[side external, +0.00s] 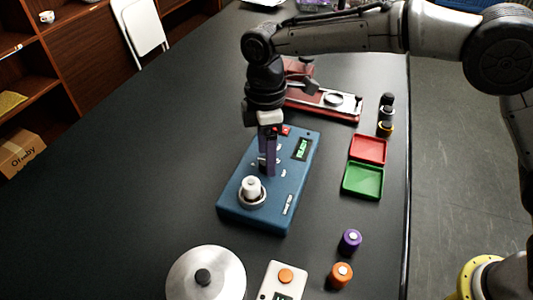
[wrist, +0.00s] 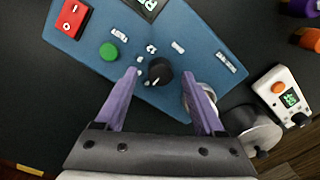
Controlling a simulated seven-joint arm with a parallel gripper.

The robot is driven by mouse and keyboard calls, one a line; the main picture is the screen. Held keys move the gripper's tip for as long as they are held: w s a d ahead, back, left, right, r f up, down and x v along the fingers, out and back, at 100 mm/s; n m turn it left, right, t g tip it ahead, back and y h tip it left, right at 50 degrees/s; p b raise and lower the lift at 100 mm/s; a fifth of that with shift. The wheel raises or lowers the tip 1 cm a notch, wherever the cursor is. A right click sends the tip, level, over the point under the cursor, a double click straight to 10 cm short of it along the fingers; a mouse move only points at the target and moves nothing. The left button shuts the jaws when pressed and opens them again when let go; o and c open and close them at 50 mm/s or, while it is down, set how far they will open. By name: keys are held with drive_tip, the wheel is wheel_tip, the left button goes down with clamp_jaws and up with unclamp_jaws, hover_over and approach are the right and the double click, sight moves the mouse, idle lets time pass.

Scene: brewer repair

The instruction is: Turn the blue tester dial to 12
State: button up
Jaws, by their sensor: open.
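The blue tester (side external: 262,215) lies on the dark table, its front face also filling the upper wrist view (wrist: 195,45). Its dial is a round black knob (wrist: 158,70) with a pale pointer mark toward the lower left; small white labels sit around it, too small to read. My gripper (wrist: 159,74) points down over the tester, its purple fingers open on either side of the dial with visible gaps. In the side view my gripper (side external: 267,165) hides the dial. The tester's display (side external: 302,148) shows green text that I cannot read surely.
A white cylinder (side external: 252,186) stands in a metal ring on the tester. The tester also has a green button (wrist: 108,51) and a red switch (wrist: 72,17). Red (side external: 368,149) and green (side external: 362,180) trays lie right. A silver lid (side external: 215,280) lies in front. Table left is clear.

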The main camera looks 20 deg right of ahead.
drive_tip(key=shift+f, duration=0.5)
clamp_jaws()
